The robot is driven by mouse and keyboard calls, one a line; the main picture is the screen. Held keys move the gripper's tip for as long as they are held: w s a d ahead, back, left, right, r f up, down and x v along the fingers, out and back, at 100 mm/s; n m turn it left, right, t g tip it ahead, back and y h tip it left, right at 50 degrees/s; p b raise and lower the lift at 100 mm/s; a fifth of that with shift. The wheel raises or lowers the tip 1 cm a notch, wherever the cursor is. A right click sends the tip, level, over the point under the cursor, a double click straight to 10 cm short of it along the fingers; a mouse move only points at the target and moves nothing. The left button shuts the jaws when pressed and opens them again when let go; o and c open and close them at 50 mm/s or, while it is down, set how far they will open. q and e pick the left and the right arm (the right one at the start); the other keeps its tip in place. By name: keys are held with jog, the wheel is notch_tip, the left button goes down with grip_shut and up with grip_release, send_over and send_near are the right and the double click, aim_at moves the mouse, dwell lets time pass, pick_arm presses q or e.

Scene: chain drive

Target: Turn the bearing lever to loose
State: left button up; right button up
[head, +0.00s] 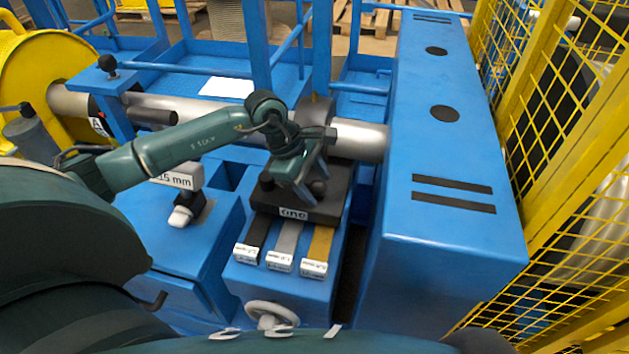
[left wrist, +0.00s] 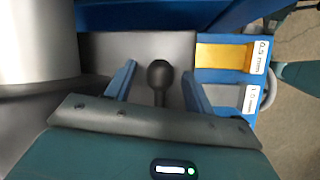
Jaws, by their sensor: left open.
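A dark lever with a round black knob (left wrist: 160,74) shows in the left wrist view, standing between the two fingers of my left gripper (left wrist: 158,72). The fingers are open, with a gap on both sides of the knob. In the head view my left gripper (head: 305,183) is over a black block (head: 325,212) under the steel shaft (head: 358,140). A black knob (head: 318,187) shows beside the fingertips there. The lever's setting cannot be read. The white label (head: 293,213) on the block is too small to read surely. My right gripper is not in view.
Dark, grey and gold strips (head: 319,243) with white tags lie in front of the block. A white handwheel (head: 271,312) is below them. A large blue housing (head: 440,150) stands to the right, with a yellow mesh fence (head: 550,140) beyond it. A yellow wheel (head: 40,75) is at far left.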

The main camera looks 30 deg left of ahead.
pick_arm(q)
jog(key=shift+c, duration=0.3)
grip_shut()
